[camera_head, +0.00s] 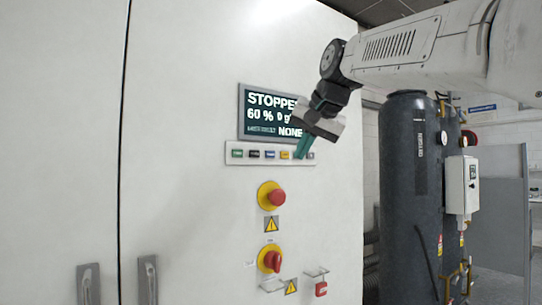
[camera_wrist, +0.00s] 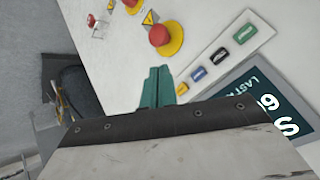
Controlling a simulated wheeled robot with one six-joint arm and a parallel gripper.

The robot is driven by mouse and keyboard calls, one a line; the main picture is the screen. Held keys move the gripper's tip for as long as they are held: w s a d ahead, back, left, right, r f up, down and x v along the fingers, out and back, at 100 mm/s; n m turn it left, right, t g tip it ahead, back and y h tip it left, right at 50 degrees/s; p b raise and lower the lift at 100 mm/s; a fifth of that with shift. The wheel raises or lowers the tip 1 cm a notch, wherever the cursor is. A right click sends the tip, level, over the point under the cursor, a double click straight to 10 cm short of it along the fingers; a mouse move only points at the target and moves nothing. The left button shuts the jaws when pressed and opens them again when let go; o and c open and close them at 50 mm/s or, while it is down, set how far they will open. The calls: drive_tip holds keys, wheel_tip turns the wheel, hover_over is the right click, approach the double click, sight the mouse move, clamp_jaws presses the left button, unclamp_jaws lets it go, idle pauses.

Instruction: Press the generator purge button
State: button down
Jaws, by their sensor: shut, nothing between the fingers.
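A pale button strip (camera_head: 270,162) sits below the display on the white cabinet. It carries a green button (camera_head: 237,153), a black button (camera_head: 254,154), a blue button (camera_head: 269,155) and a yellow button (camera_head: 285,155). My gripper (camera_head: 300,156) is shut and empty, with its teal fingertips over the strip's right end, just right of the yellow button. In the wrist view the fingers (camera_wrist: 158,72) show beside the yellow button (camera_wrist: 182,89). I cannot tell whether they touch the panel. The button labels are too small to read, so I cannot tell which is purge.
The display (camera_head: 262,114) reads STOPPED and 60 %, partly covered by my gripper. A dark tank (camera_head: 405,200) stands right of the cabinet.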

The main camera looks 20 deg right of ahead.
drive_tip(key=shift+w+r, duration=0.15)
drive_tip(key=shift+w, duration=0.05)
drive_tip(key=shift+w+a, duration=0.45)
drive_tip(key=shift+w, duration=0.9)
drive_tip(key=shift+w+a, duration=0.45)
drive_tip(key=shift+w, duration=0.9)
drive_tip(key=shift+w+a, duration=0.45)
drive_tip(key=shift+w, duration=0.9)
drive_tip(key=shift+w, duration=0.1)
drive_tip(key=shift+w+a, duration=0.15)
drive_tip(key=shift+w, duration=0.15)
drive_tip(key=shift+w+a, duration=0.1)
drive_tip(key=shift+w, duration=0.25)
drive_tip(key=shift+s, duration=0.1)
drive_tip(key=shift+s+d, duration=0.25)
drive_tip(key=shift+s, duration=0.4)
drive_tip(key=shift+s, duration=0.1)
drive_tip(key=shift+s+d, duration=0.25)
drive_tip(key=shift+s, duration=0.5)
drive_tip(key=shift+s+d, duration=0.25)
drive_tip(key=shift+s, duration=0.55)
drive_tip(key=shift+s+d, duration=0.25)
drive_tip(key=shift+s, duration=0.5)
